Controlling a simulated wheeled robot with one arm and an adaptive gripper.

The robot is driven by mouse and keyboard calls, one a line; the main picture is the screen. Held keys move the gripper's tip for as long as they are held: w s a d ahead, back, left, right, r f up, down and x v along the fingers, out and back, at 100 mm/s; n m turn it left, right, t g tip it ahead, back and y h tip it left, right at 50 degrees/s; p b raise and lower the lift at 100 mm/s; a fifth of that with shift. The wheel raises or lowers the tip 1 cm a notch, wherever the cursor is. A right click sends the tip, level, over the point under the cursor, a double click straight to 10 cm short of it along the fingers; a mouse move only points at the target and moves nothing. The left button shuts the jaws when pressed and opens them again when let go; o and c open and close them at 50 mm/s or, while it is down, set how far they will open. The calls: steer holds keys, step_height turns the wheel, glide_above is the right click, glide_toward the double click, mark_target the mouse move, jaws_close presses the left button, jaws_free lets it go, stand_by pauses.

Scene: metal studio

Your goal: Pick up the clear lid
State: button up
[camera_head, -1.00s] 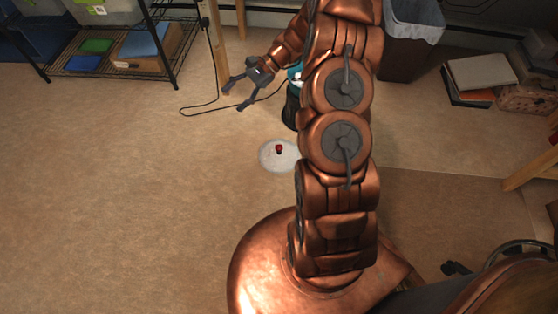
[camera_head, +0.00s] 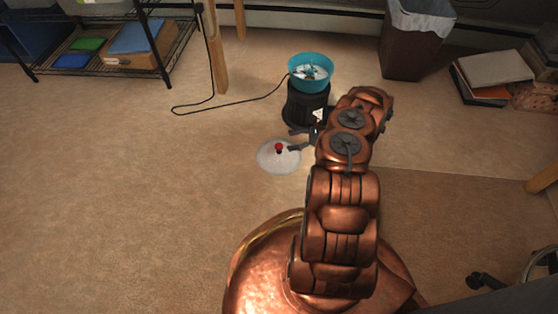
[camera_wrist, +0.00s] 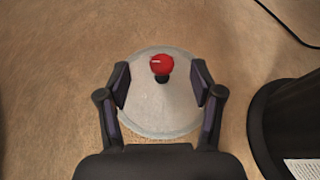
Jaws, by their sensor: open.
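The clear lid (camera_head: 268,158) lies on the floor in the head view, a round whitish disc with a red knob (camera_head: 279,147) on a dark stub. In the wrist view the lid (camera_wrist: 150,115) fills the middle, with its red knob (camera_wrist: 161,66) near its far part. My gripper (camera_head: 292,141) is at the right side of the lid in the head view. In the wrist view my gripper (camera_wrist: 160,84) is open, one finger on each side of the knob, over the lid. Nothing is between the fingers' pads except the view of lid and knob; whether they touch the lid, I cannot tell.
A black cylindrical stand (camera_head: 305,108) with a blue bowl (camera_head: 310,72) on top stands just behind my gripper. A black cord (camera_head: 225,108) runs left from it. A shelf (camera_head: 100,60), a bin (camera_head: 412,45) and books (camera_head: 490,75) stand farther back. The floor at left is clear.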

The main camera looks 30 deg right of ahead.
mark_target(279, 146)
steer(key=shift+s+d+f+m+t, duration=0.15)
steer(key=shift+s+d+f, duration=0.05)
steer(key=shift+f, duration=0.35)
steer(key=shift+s+d+f+m+t, duration=0.15)
steer(key=shift+f, duration=0.4)
steer(key=shift+b+x, duration=0.8)
steer(key=shift+x, duration=0.55)
steer(key=shift+w+a+f+b, duration=0.25)
steer(key=shift+a+f+b, duration=0.05)
steer(key=shift+f+b, duration=0.2)
steer(key=b+x, duration=0.2)
steer(key=x, duration=0.1)
steer(key=shift+f, duration=0.1)
steer(key=shift+w+a, duration=0.25)
steer(key=shift+c, duration=0.2)
jaws_close()
